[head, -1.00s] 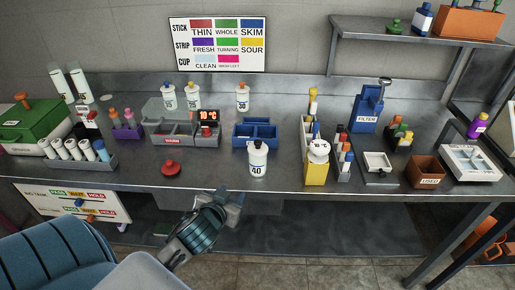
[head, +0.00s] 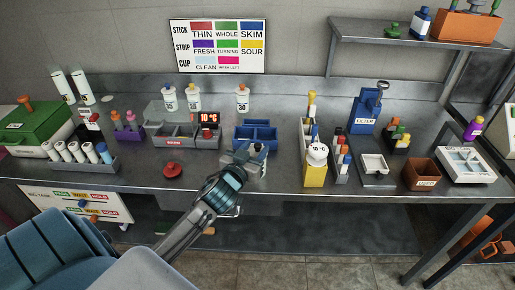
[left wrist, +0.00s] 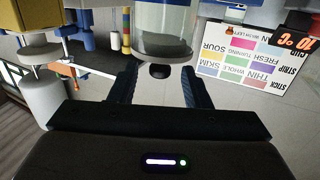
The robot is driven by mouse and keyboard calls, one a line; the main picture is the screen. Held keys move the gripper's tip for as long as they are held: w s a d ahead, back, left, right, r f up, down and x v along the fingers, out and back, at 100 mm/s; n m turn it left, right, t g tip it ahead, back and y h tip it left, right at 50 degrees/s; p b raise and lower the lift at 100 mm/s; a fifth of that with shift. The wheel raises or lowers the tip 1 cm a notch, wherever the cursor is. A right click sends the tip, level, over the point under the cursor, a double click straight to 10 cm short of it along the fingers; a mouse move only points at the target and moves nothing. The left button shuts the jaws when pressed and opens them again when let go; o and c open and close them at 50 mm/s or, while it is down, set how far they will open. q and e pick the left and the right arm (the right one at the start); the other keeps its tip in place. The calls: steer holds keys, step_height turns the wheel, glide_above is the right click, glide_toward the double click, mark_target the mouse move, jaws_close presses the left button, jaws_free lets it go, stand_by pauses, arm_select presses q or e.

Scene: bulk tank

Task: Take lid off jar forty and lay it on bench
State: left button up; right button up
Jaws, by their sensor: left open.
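Jar forty is mostly hidden behind my left gripper (head: 250,160) in the head view; only a bit of its dark top shows above the jaws. In the left wrist view, which looks upside down, a clear, pale cylinder (left wrist: 165,28), apparently this jar, stands close beyond the open fingers. The fingers are on either side of its line, with a gap between them and nothing clearly gripped. I cannot tell whether they touch the jar. The bench (head: 215,178) is grey metal. My right gripper is not in view.
A red lid-like piece (head: 172,170) lies on the bench to the left. A blue bin (head: 255,133) stands behind the gripper, and a yellow container (head: 315,175) stands to the right. The bench front between the red piece and the gripper is clear.

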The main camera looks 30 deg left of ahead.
arm_select(q)
steer(key=shift+w+a, duration=0.1)
steer(key=shift+w, duration=0.65)
steer(key=shift+w+f, duration=0.1)
steer(key=shift+w, duration=0.4)
steer(key=shift+s, duration=0.1)
jaws_close()
